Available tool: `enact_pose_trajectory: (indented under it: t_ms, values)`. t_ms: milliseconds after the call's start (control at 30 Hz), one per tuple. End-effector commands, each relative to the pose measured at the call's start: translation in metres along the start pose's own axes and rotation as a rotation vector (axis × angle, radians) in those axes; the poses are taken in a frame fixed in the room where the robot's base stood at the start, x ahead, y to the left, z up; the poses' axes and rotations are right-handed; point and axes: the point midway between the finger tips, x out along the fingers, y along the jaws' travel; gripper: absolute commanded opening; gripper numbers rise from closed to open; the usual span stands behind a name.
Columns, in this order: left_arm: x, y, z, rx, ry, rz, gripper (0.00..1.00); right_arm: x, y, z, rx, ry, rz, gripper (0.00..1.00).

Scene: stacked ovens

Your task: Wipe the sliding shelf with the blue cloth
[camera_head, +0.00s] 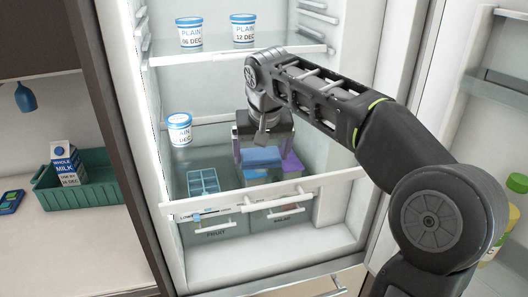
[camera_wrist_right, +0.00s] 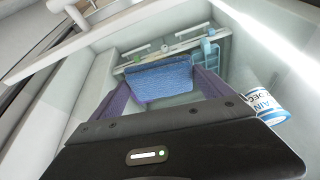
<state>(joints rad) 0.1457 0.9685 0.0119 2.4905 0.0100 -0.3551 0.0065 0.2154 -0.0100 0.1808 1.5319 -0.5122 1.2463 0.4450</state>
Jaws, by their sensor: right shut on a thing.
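The sliding shelf (camera_head: 338,178) is a glass shelf with a white front rim, low inside the open fridge. My right gripper (camera_head: 265,155) is over it, pointing down, with its purple fingers shut on the blue cloth (camera_head: 262,157). In the right wrist view the cloth (camera_wrist_right: 163,80) sits between the two purple fingers (camera_wrist_right: 165,86). It is close to the shelf glass; I cannot tell whether it touches. A yoghurt cup (camera_head: 180,130) stands at the shelf's left side and shows at the right of the wrist view (camera_wrist_right: 266,105). My left gripper is out of view.
A light blue ice tray (camera_head: 202,182) shows through or on the glass at front left. Two yoghurt cups (camera_head: 189,32) (camera_head: 243,28) stand on the upper shelf. Below are drawers (camera_head: 216,232). Left of the fridge, a green crate (camera_head: 95,198) holds a milk carton (camera_head: 66,164).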

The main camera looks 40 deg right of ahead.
Motion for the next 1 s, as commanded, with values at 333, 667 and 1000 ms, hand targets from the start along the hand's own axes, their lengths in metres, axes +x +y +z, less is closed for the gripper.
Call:
enact_pose_trajectory:
  t_ms: [333,667,1000]
  values:
    - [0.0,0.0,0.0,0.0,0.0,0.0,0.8,0.002,0.0,-0.001,0.0,0.0,0.0,0.44]
    - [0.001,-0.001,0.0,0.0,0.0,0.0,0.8,0.005,0.0,0.001,0.0,-0.003,0.001,0.44]
    - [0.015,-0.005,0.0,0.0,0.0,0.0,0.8,-0.001,0.003,0.021,-0.001,-0.003,0.002,0.44]
